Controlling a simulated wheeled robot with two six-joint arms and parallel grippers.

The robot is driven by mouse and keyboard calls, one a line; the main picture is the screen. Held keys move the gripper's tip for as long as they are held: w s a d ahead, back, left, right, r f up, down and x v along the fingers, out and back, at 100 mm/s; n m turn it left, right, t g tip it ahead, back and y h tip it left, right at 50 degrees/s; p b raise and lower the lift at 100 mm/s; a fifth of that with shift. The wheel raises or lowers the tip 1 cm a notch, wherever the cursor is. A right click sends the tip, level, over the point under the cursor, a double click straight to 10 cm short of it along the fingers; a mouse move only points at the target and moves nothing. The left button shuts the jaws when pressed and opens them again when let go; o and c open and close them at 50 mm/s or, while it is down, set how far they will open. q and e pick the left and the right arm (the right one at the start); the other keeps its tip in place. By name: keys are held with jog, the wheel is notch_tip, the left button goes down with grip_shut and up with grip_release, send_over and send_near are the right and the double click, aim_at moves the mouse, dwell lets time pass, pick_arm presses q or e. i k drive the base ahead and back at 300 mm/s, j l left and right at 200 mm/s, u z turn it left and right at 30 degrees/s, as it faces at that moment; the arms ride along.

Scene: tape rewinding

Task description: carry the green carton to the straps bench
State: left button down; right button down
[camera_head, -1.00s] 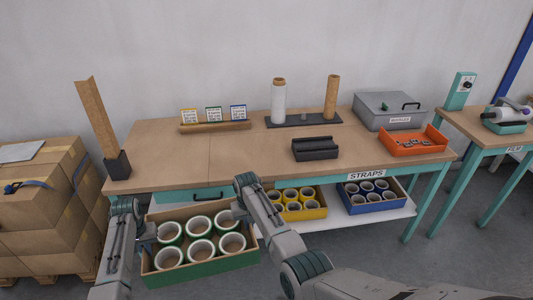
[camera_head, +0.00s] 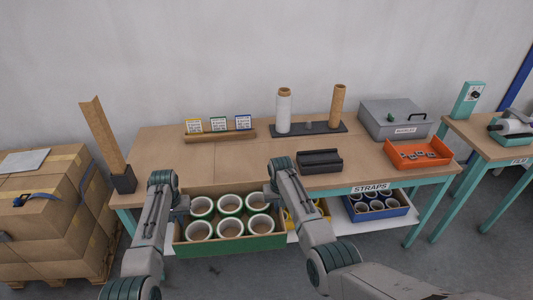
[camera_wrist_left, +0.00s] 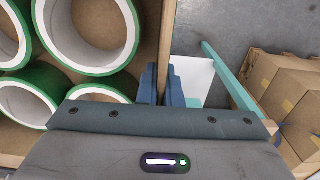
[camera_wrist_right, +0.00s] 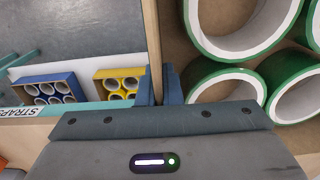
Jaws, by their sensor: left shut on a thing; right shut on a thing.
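The green carton (camera_head: 232,246) holds several white tape rolls with green edges and hangs level in front of the straps bench (camera_head: 235,160), near its front edge. My left gripper (camera_head: 180,212) is shut on the carton's left wall, which also shows in the left wrist view (camera_wrist_left: 166,35). My right gripper (camera_head: 274,200) is shut on the right wall, seen between the fingers in the right wrist view (camera_wrist_right: 153,35). The STRAPS label (camera_head: 370,188) is on the bench's front edge. The fingertips are partly hidden in the head view.
On the bench stand a black cradle (camera_head: 319,161), an orange tray (camera_head: 418,153), a grey case (camera_head: 394,119), a card rack (camera_head: 220,136) and a roll stand (camera_head: 312,128). The front left top is clear. Blue (camera_head: 378,212) and yellow cartons (camera_wrist_right: 121,84) sit on the lower shelf. Stacked boxes (camera_head: 50,215) stand left.

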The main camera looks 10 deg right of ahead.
aim_at(225, 167)
jog(key=i, duration=1.2)
